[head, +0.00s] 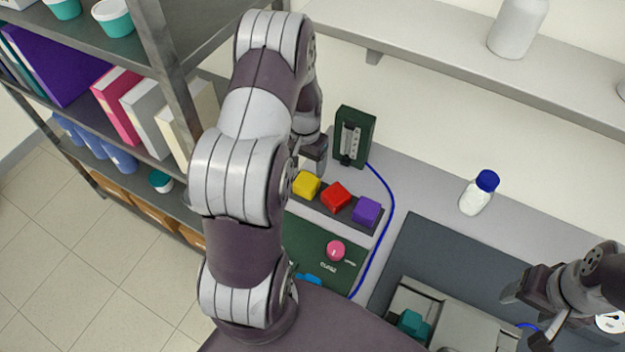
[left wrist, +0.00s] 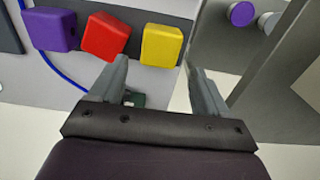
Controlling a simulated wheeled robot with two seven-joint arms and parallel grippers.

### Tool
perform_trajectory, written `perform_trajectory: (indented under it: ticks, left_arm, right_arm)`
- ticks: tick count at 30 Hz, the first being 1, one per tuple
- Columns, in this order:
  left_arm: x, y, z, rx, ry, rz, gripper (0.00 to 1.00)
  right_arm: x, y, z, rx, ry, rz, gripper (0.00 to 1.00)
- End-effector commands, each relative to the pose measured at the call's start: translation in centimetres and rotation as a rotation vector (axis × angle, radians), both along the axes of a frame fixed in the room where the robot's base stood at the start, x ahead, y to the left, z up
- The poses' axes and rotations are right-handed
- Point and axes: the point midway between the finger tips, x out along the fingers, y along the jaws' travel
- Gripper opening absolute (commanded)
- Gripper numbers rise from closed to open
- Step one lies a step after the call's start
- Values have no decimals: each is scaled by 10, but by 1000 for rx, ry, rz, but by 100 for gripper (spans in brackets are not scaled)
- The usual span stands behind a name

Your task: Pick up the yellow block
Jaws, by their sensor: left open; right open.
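The yellow block (head: 306,185) sits at the left end of a dark strip on the bench, beside a red block (head: 335,197) and a purple block (head: 367,210). In the left wrist view the yellow block (left wrist: 162,45) lies ahead of the gap between my left fingers, apart from them. My left gripper (left wrist: 155,80) is open and empty. In the head view my left gripper (head: 312,158) is just behind the yellow block, partly hidden by my arm. My right gripper (head: 527,300) is open at the lower right, over the dark mat, far from the blocks.
A dark green device (head: 354,137) with a blue cable stands behind the blocks. A green panel with a pink knob (head: 336,250) lies in front. A blue-capped white bottle (head: 478,193) stands to the right. A metal shelf unit (head: 170,60) is close on the left.

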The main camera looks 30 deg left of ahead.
Motion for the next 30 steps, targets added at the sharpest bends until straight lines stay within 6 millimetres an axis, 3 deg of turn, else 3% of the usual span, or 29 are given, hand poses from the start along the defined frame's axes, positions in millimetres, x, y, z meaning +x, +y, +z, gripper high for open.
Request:
perform_trajectory:
  ticks: [9, 12, 20, 25, 30]
  left_arm:
    - [-2, 1, -43, -1, 4, 0, 77]
    - [-1, 1, -62, -1, 2, 0, 77]
    - [0, 1, -70, 0, -2, 0, 77]
    - [0, 1, -69, 0, -2, 0, 26]
    - [0, 2, -69, 0, -2, 0, 26]
  right_arm:
    - [0, 0, 31, 0, 0, 0, 64]
    - [0, 0, 32, 0, 0, 0, 64]
    - [0, 0, 31, 0, 1, 0, 64]
    - [0, 0, 31, 0, 0, 0, 64]
    - [0, 0, 31, 0, 0, 0, 64]
